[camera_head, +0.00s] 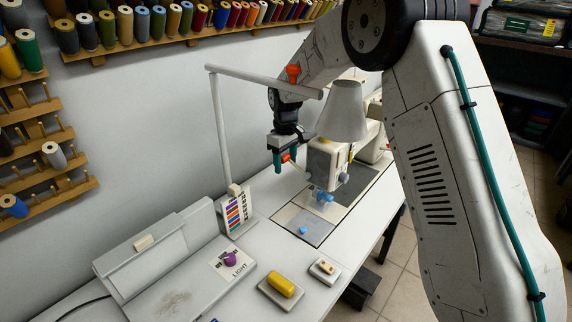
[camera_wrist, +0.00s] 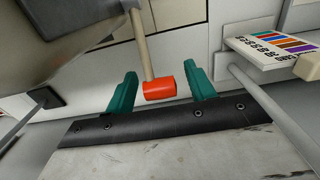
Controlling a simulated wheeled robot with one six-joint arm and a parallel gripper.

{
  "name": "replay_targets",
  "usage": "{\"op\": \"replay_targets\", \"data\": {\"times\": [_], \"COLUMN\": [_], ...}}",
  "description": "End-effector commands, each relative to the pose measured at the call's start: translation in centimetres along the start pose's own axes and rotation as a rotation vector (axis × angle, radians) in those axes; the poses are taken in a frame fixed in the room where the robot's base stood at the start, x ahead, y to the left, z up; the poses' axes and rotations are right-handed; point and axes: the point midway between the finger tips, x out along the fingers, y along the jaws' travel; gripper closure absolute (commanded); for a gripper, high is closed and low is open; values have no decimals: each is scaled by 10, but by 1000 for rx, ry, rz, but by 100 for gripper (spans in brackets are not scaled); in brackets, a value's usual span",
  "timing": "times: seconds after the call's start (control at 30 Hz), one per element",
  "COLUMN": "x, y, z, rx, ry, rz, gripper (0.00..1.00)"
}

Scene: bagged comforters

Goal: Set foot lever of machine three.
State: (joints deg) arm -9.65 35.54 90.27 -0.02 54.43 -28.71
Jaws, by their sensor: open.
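A sewing machine (camera_head: 326,158) stands on the white table. A lever with an orange-red knob (camera_head: 287,158) sticks out from the machine's left side. In the wrist view, the orange knob (camera_wrist: 159,91) is on the end of a pale rod. My gripper (camera_head: 290,164) is open beside the machine head, with its teal fingers pointing down. In the wrist view, the fingers of my gripper (camera_wrist: 161,78) stand either side of the knob, with visible gaps on both sides. I cannot tell the exact depth between them. No machine number is readable.
A lamp with a white shade (camera_head: 343,112) and pale arm stands close to my gripper. A colour-striped card (camera_head: 237,212) stands on the left. A purple knob (camera_head: 230,258) marked LIGHT and a yellow block (camera_head: 281,286) are in front. Thread racks (camera_head: 190,37) line the wall.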

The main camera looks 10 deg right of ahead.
Motion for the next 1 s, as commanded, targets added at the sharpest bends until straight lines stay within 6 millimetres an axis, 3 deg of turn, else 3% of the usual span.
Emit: {"op": "replay_targets", "data": {"times": [0.3, 0.7, 0.8, 0.9, 1.0], "x": [-53, -64, -74, -114, -157], "y": [1, 0, 3, 8, 6], "z": [1, 1, 2, 4, 7], "rx": [1, 1, 6, 22, 26], "ry": [0, -2, 12, 71, 140], "rz": [0, -1, 6, 21, 22], "gripper": [45, 45, 73, 100, 100]}}
